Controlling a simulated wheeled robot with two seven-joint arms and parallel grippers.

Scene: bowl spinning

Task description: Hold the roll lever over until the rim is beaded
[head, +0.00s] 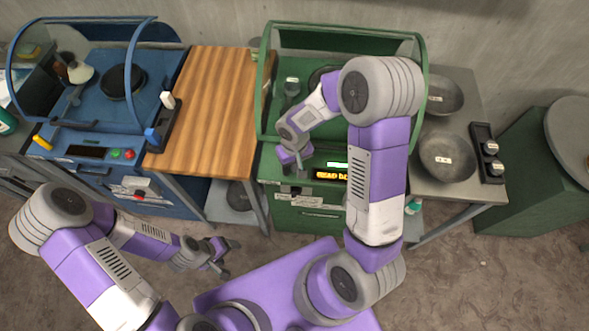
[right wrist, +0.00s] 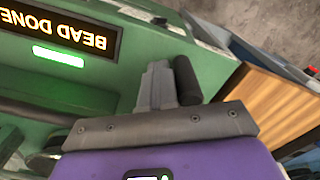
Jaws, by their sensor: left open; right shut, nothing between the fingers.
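The green spinning machine (head: 285,218) stands in the middle of the head view, with its hood over a dark round part that my right arm partly hides. Its display (head: 330,175) is partly covered there. In the right wrist view the display (right wrist: 58,32) appears upside down and reads "BEAD DONE", beside a lit green bar (right wrist: 58,56). My right gripper (head: 298,166) is shut and empty at the machine's front. A dark cylindrical grip (right wrist: 187,80), apparently the roll lever, is right beside its fingers (right wrist: 155,87); contact is unclear. My left gripper (head: 224,258) is open and empty, low over the floor.
A blue machine (head: 85,140) stands left and a wooden-topped table (head: 215,105) between the machines. Metal bowls (head: 447,158) and a black two-knob block (head: 487,150) sit on the grey table at right. Floor in front is open.

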